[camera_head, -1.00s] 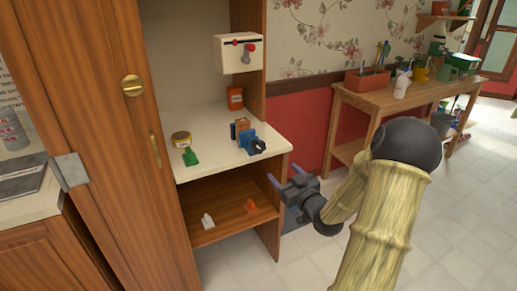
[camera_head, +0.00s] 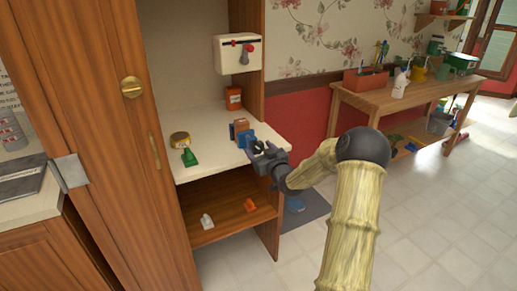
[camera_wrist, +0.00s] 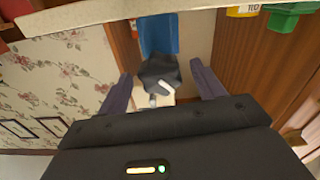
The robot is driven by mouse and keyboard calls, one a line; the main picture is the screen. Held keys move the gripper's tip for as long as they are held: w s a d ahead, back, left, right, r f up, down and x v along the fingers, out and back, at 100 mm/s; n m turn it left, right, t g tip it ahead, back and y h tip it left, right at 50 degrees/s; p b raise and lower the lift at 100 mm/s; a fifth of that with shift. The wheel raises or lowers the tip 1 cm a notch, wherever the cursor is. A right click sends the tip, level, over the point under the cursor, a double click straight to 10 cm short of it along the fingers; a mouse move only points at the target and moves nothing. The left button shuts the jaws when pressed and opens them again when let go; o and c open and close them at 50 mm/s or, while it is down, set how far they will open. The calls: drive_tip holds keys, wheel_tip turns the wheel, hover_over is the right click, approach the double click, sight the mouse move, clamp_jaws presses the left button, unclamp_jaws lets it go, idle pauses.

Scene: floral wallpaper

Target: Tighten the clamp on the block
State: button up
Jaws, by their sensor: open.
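The blue clamp (camera_head: 245,139) stands at the right front of the cupboard's pale shelf, with the brown block (camera_head: 240,126) at its back. In the wrist view the clamp's blue body (camera_wrist: 158,35) and its dark knob (camera_wrist: 160,74) show ahead of my gripper. My gripper (camera_head: 262,149) is at the shelf's front edge, close to the knob. In the wrist view its two purple-grey fingers (camera_wrist: 163,92) are apart, one on each side of the knob. The gripper is open and holds nothing. The head view hides most of the knob behind the gripper.
A green object (camera_head: 190,157) and a yellow round tin (camera_head: 180,139) stand left on the shelf (camera_head: 212,168). An orange container (camera_head: 233,98) stands at the back. A white box (camera_head: 238,54) is mounted above. Small white and orange pieces (camera_head: 249,205) lie on the lower shelf.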

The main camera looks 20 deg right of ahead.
drive_tip(key=shift+w, duration=0.6)
drive_tip(key=c, duration=1)
drive_tip(key=shift+m, duration=0.5)
